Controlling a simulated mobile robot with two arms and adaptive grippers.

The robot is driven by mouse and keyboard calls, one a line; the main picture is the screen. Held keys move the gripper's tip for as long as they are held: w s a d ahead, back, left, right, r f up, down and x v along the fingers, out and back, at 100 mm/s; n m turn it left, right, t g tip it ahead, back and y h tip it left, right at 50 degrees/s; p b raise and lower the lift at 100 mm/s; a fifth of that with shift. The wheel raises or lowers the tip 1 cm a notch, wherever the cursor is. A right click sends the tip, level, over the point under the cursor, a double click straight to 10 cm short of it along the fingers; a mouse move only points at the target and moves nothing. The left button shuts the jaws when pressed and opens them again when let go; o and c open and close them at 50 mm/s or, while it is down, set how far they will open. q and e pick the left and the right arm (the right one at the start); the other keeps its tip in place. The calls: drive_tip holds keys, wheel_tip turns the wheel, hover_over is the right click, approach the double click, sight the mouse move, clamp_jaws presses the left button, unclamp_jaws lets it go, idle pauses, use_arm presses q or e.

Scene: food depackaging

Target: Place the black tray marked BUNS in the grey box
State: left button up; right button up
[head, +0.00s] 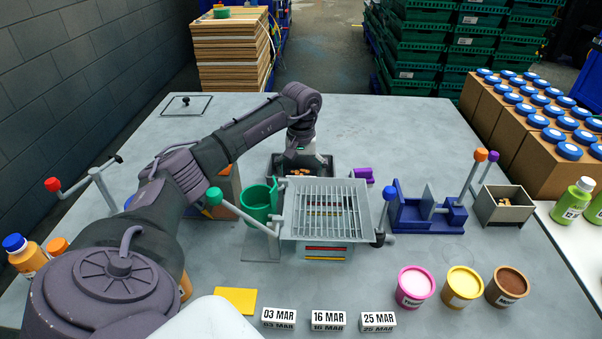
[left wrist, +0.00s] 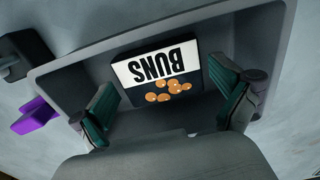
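The black tray marked BUNS (left wrist: 151,64) has a white label with upside-down lettering and several round orange-brown buns pictured below it. It lies inside a dark grey, shallow, slope-walled container (left wrist: 265,25). In the head view the container (head: 331,161) is behind the wire rack, partly hidden by the rack and my arm. My left gripper (head: 303,158) is over the container. In the left wrist view its green-padded fingers (left wrist: 165,92) are spread wide on either side of the BUNS tray, with nothing held. A smaller grey box (head: 503,207) with tan pieces inside stands at the right. My right gripper is not in view.
A wire rack (head: 326,208) stands in front of the container, with a green cup (head: 260,203) at its left. A purple piece (head: 362,174) is close to the right. A blue fixture (head: 428,212) stands farther right. The table's back right is clear.

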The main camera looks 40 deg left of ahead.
use_arm(q)
drive_tip(key=shift+r, duration=0.1)
drive_tip(key=shift+r, duration=0.25)
wheel_tip(320, 180, up, 12)
drive_tip(key=b, duration=0.1)
drive_tip(key=shift+f, duration=0.15)
idle(0.5)
